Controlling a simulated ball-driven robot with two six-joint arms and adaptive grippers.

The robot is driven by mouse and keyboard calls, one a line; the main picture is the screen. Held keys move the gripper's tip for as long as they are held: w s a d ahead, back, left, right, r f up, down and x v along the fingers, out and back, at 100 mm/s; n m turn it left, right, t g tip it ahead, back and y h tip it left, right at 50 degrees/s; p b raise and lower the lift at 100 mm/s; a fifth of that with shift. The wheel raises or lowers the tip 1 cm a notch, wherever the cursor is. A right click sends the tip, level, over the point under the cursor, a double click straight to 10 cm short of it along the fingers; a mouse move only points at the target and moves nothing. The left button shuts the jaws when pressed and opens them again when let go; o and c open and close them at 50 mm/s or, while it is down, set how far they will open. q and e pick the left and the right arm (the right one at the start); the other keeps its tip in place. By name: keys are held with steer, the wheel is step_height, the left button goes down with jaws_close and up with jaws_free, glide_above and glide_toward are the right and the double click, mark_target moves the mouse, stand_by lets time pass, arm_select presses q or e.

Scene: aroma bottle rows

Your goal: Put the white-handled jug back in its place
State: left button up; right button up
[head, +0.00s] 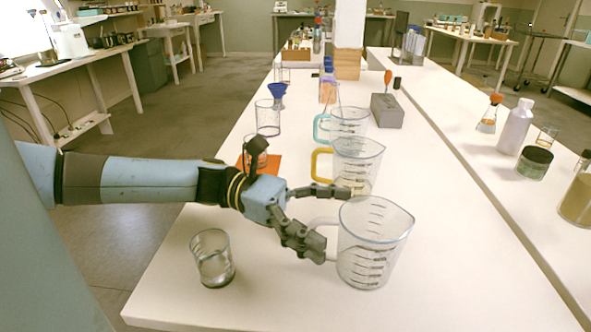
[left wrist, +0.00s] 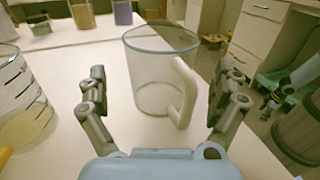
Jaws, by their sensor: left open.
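The white-handled jug (head: 375,250) is a clear measuring jug standing upright at the near end of the table, in front of a yellow-handled jug (head: 362,160) and a teal-handled jug (head: 350,122). My left gripper (head: 336,222) is open, with its fingers reaching toward the handle side of the white-handled jug. In the left wrist view, the white handle (left wrist: 184,95) points toward my left gripper (left wrist: 165,95), between the spread fingers and nearer the right one. The fingers appear apart from the handle. My right gripper is not in view.
A glass beaker (head: 213,262) stands near the front left, below my left arm. An orange square (head: 270,164) lies behind my wrist. A grey block (head: 387,112) stands farther back. The white table (head: 450,270) is clear right of the jugs.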

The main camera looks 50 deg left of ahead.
arm_select(q)
steer(key=p+v, duration=0.1)
steer(key=v, duration=0.8)
steer(key=shift+a, duration=0.15)
